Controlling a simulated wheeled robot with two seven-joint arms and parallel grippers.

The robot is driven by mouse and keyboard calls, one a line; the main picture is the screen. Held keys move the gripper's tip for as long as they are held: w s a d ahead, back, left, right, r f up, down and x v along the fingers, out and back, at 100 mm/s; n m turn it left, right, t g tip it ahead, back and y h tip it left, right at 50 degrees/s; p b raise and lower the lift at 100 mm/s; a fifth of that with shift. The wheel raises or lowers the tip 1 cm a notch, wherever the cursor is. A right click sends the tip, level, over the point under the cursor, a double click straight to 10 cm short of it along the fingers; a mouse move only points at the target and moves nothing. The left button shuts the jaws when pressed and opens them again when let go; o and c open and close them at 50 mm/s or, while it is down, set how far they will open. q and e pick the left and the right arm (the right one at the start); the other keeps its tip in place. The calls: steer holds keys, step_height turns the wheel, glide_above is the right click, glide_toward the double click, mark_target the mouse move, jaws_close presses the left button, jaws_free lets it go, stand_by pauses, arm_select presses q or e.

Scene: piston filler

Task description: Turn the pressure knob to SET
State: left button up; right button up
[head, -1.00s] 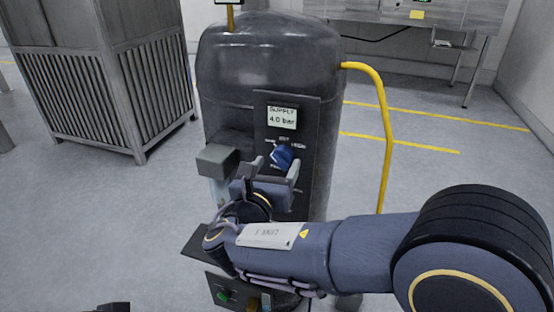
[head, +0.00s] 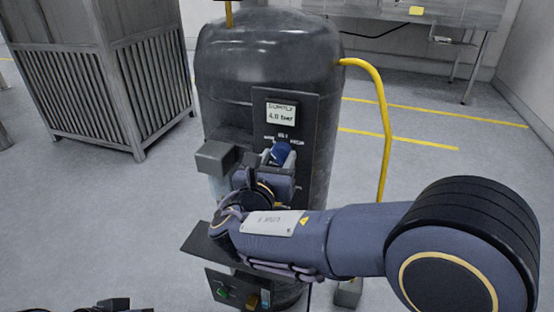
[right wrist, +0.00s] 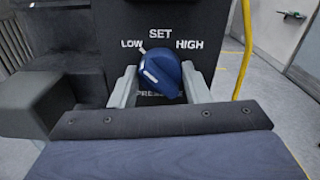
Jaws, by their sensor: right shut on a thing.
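The blue pressure knob (head: 283,153) sits on the dark panel (head: 300,112) of the tank, below a small display. In the right wrist view the knob (right wrist: 162,76) has a white mark on its upper left side, and its tip points up-left, towards LOW rather than straight up at SET. LOW, SET and HIGH are printed in an arc above it. My right gripper (right wrist: 160,82) is shut on the knob, one grey finger on each side. In the head view my right wrist hides the panel below the knob. Of my left arm, only dark parts (head: 113,304) show at the bottom edge.
A grey box (head: 215,157) juts out left of the knob. A dark shelf (head: 205,243) and a lower box with a green button (head: 222,293) are below. A yellow pipe (head: 386,130) runs down the tank's right side. A slatted cabinet (head: 95,85) stands left.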

steer(key=m+b, duration=0.4)
steer(key=b, duration=0.1)
steer(key=m+b, duration=0.1)
steer(key=b, duration=0.2)
steer(key=shift+f+m, duration=0.3)
steer(key=shift+m, duration=0.1)
steer(key=shift+r+m+b, duration=0.1)
steer(key=shift+m+b, duration=0.9)
steer(key=shift+b, duration=0.05)
steer(key=shift+d+r+m+b, duration=0.1)
steer(key=shift+m+b, duration=0.4)
steer(key=o, duration=1)
steer(key=shift+r, duration=0.1)
steer(key=shift+c, duration=0.2)
steer(key=shift+s, duration=0.1)
